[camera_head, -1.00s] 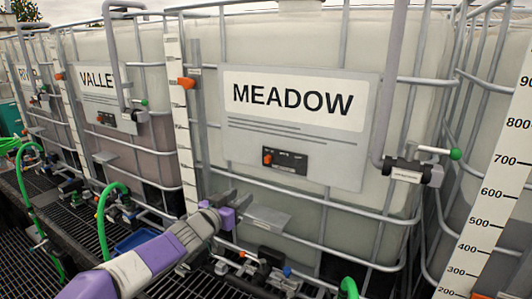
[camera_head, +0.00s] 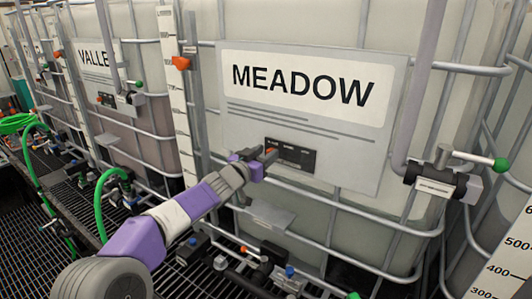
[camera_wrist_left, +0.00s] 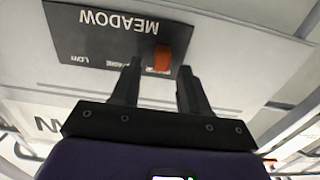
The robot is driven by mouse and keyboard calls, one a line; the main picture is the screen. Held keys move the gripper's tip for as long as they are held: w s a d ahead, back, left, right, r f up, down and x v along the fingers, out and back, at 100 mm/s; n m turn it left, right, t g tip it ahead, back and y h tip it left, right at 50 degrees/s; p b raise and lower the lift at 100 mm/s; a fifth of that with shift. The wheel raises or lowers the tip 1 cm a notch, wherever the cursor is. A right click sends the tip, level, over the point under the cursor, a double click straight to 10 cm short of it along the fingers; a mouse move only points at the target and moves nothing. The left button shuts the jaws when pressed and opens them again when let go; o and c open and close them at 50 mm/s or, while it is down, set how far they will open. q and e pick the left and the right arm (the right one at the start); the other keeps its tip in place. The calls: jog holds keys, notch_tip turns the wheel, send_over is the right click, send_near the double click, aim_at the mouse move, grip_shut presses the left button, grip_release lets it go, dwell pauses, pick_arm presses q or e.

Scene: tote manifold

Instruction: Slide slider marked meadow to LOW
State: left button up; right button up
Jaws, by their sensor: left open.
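The meadow slider is a black panel (camera_head: 297,155) on the white MEADOW sign (camera_head: 350,140), with an orange knob (camera_head: 270,151) at its left end in the head view. In the upside-down left wrist view, the panel (camera_wrist_left: 100,40) reads MEADOW, with LOW at the picture's left end and the orange knob (camera_wrist_left: 162,58) toward the right. My left gripper (camera_head: 264,157) is open right at the knob. In the wrist view, its two fingertips (camera_wrist_left: 159,67) stand either side of the knob; I cannot tell whether they touch it. My right gripper is out of view.
A valve with a green-tipped lever (camera_head: 500,164) sits right of the sign. An orange marker (camera_head: 181,62) is on the gauge left of it. Metal cage bars (camera_head: 340,206) cross the tote below the sign. The VALLEY tote (camera_head: 97,58) stands farther left.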

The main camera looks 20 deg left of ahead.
pick_arm(q)
jog(key=shift+w+d, duration=0.1)
jog(key=shift+w, duration=0.25)
jog(key=shift+c, duration=0.4)
grip_shut()
